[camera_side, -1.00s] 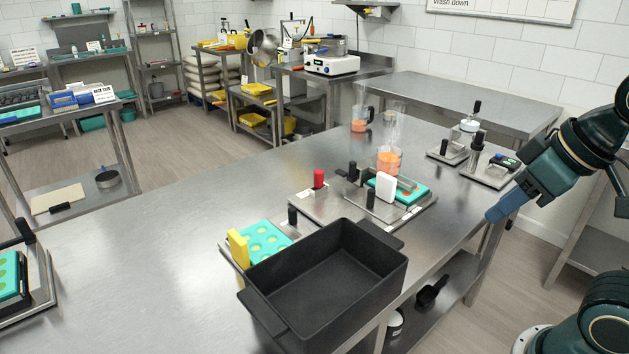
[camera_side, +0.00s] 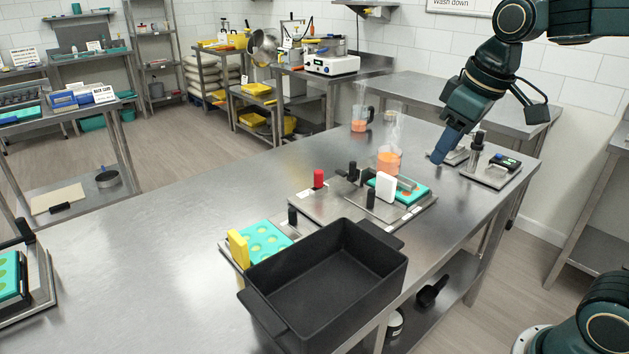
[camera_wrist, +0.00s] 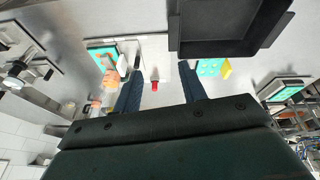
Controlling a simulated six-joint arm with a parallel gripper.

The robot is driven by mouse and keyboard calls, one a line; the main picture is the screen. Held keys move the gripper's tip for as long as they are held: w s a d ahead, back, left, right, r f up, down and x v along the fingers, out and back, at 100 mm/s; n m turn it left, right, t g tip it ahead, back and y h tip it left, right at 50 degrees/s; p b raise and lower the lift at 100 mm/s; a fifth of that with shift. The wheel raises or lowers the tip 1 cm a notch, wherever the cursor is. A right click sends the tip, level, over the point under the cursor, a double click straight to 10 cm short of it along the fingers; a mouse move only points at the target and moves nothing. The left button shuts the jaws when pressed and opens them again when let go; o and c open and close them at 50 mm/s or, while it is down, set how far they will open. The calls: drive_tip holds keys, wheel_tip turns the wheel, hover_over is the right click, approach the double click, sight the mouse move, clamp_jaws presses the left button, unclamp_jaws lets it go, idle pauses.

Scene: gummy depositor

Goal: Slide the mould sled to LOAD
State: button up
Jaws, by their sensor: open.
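A steel depositor plate (camera_side: 318,205) lies mid-bench, with a red knob (camera_side: 318,178) and several black knobs. A teal mould (camera_side: 412,190) sits at its right end beside a white block (camera_side: 385,186). Another teal mould (camera_side: 266,240) with a yellow handle (camera_side: 238,248) sits at its left end. I cannot tell which part is the mould sled, and no LOAD label is readable. My gripper (camera_side: 437,158) is in the air behind and right of the plate, apart from it. In the wrist view my gripper (camera_wrist: 160,70) is open and empty, with the red knob (camera_wrist: 155,85) between its fingers in the picture.
A deep black bin (camera_side: 330,275) stands in front of the plate, close to the yellow-handled mould. Beakers of orange liquid (camera_side: 388,160) stand behind the plate. Small devices (camera_side: 490,170) stand at the bench's right end.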

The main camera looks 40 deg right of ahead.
drive_tip(key=w+d+f+n+g, duration=0.1)
drive_tip(key=w+d+f, duration=0.1)
drive_tip(key=w, duration=0.4)
drive_tip(key=w+d+f+n+g, duration=0.1)
drive_tip(key=w+d, duration=0.2)
drive_tip(key=w, duration=0.4)
drive_tip(key=n+g, duration=0.2)
hover_over(371, 190)
wheel_tip(371, 190, down, 10)
drive_tip(key=shift+d+f, duration=0.1)
wheel_tip(371, 190, down, 14)
drive_tip(key=shift+r, duration=0.15)
clamp_jaws()
